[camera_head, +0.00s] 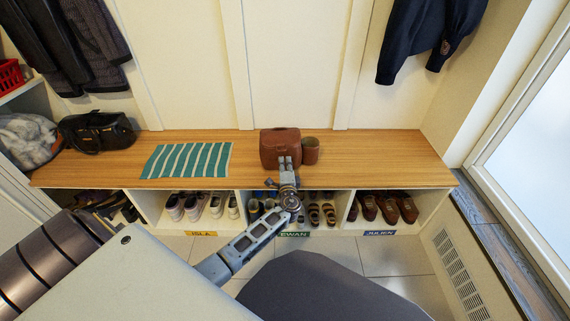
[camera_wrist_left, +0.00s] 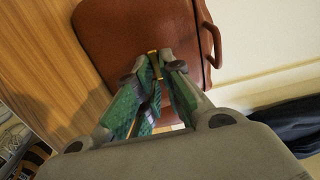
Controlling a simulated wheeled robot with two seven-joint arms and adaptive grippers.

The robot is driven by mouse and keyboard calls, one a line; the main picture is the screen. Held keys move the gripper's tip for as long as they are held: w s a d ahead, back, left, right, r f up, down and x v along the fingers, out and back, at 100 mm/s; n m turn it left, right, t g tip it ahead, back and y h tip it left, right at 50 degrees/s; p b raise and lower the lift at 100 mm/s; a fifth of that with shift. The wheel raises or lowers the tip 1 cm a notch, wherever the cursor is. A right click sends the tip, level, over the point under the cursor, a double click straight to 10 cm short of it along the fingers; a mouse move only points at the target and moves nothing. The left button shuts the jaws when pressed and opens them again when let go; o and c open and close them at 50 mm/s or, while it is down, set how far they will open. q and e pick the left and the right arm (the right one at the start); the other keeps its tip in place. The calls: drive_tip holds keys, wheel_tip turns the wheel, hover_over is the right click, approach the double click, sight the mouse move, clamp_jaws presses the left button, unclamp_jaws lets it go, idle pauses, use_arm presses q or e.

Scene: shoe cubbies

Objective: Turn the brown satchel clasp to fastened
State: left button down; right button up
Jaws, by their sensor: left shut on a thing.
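The brown satchel (camera_head: 279,143) stands upright on the wooden bench, near its middle. It also fills the top of the left wrist view (camera_wrist_left: 140,30). My left gripper (camera_head: 286,164) reaches the satchel's front from below. In the left wrist view its two fingers (camera_wrist_left: 156,75) are shut on the small brass clasp (camera_wrist_left: 153,62) at the satchel's front. The fingers partly hide the clasp, and I cannot tell its exact angle. My right gripper is not in view.
A green striped mat (camera_head: 187,160) lies left on the bench (camera_head: 380,174). A black bag (camera_head: 97,131) sits at the far left. Shoes fill the cubbies below. The bench's right part is clear.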

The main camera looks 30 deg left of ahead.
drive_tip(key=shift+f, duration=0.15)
use_arm(q)
drive_tip(key=c, duration=1.6)
unclamp_jaws()
drive_tip(key=shift+o, duration=0.3)
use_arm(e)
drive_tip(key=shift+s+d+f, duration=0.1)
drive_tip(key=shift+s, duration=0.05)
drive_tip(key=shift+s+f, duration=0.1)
use_arm(q)
drive_tip(key=shift+d, duration=0.1)
drive_tip(key=shift+s+d+f, duration=0.1)
drive_tip(key=shift+s+d, duration=0.25)
drive_tip(key=shift+s, duration=0.2)
drive_tip(key=v, duration=1)
drive_tip(key=shift+s+d, duration=0.2)
drive_tip(key=shift+s, duration=0.05)
drive_tip(key=shift+s+a, duration=0.1)
